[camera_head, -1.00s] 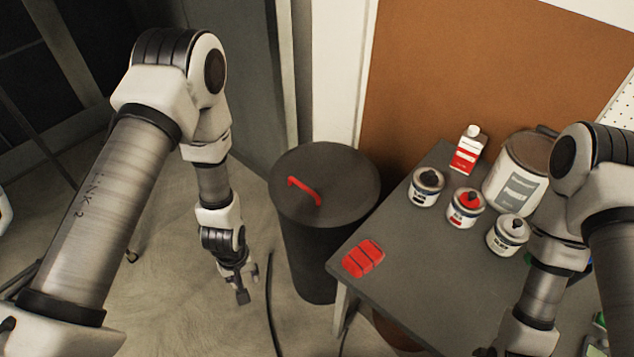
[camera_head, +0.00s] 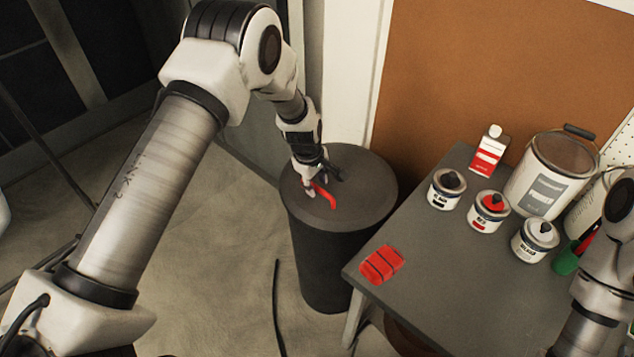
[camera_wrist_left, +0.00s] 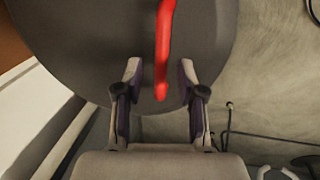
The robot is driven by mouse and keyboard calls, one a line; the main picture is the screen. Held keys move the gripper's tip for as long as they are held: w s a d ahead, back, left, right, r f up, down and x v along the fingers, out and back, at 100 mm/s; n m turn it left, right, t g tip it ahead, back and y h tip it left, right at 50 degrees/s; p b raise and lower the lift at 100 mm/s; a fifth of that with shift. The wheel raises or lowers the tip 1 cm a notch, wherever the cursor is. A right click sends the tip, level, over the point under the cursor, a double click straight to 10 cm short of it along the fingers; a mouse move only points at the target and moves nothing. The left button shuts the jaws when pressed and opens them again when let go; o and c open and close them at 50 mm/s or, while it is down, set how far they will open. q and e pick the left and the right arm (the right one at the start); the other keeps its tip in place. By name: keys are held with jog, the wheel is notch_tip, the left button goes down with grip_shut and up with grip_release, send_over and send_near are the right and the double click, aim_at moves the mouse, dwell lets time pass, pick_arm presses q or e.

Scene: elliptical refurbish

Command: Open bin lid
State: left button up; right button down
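The dark grey round bin (camera_head: 335,255) stands on the floor beside the table, its flat lid (camera_head: 365,195) on top. A red handle (camera_head: 325,196) arches over the lid. My left gripper (camera_head: 318,186) is at the lid, right by the handle. In the left wrist view, the red handle (camera_wrist_left: 164,50) runs down between the two spread fingertips of my left gripper (camera_wrist_left: 158,85). The fingers stand apart on either side with gaps to the handle. My right arm shows at the right edge, but its gripper is out of the picture.
A wall is close behind the bin.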

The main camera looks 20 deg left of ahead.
pick_arm(q)
jog(key=shift+f, duration=0.25)
grip_shut()
jog(key=shift+r, duration=0.1)
jog(key=shift+w+r+p, duration=0.15)
jog(key=shift+r+p, duration=0.2)
jog(key=shift+r, duration=0.15)
jog(key=w+d+r+p, duration=0.3)
jog(key=w+r+p, duration=0.2)
jog(key=r, duration=0.8)
jog(key=shift+w, duration=1.3)
jog(key=shift+d, duration=0.1)
